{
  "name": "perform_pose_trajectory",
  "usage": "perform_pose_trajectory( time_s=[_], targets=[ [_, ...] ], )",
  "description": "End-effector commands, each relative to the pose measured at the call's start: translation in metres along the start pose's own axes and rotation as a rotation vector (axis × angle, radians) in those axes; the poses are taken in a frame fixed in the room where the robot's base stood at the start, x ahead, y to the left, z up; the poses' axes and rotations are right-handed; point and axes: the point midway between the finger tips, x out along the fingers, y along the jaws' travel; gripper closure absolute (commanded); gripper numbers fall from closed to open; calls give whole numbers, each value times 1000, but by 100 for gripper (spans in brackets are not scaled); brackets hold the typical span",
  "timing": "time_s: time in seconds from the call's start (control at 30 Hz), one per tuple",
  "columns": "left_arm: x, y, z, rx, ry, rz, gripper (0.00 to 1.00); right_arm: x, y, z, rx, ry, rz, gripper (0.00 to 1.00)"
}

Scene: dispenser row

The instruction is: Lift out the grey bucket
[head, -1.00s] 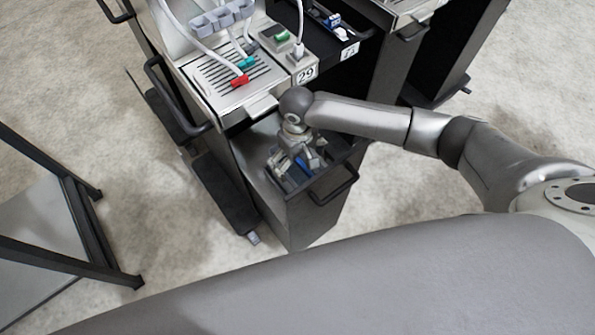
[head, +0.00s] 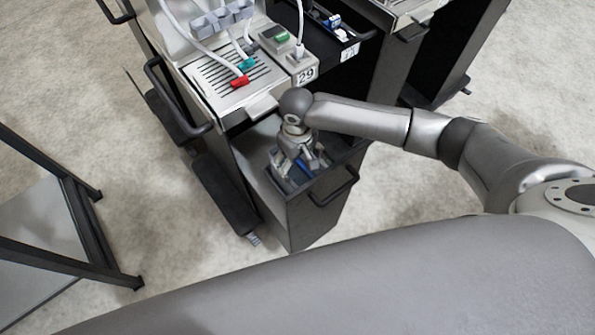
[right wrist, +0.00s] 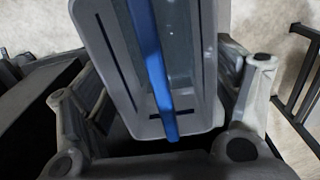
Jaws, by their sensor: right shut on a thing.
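The grey bucket (right wrist: 207,75) is an open, narrow tub with a blue bar (right wrist: 150,60) running lengthwise across it, in the right wrist view. My right gripper (head: 299,167) points down into the open pull-out drawer (head: 305,218) below the unit marked 29. Its fingers lie on either side of the bucket, shut on its side walls. In the head view the gripper hides most of the bucket, and only a little blue shows between the fingers. My left gripper is not in view.
Above the drawer is a slatted drip tray (head: 226,80) with hoses ending in red and teal tips. A black drawer handle (head: 334,187) juts out at the front. A dark-framed stand (head: 60,205) is at the left. Pale floor lies between.

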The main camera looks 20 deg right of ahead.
Motion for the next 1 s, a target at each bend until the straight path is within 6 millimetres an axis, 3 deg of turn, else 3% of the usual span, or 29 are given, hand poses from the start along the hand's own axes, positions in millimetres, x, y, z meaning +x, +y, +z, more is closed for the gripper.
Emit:
perform_pose_trajectory(
  time_s=[0.37, 0.83, 1.0],
  targets=[
    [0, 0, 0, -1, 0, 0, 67, -13, 0, -2, 1, 5, -2, 90],
    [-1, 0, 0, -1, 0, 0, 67, -74, 0, -2, 0, 6, -2, 90],
    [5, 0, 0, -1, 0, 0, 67, -70, 27, -1, 4, 2, 1, 90]
  ],
)
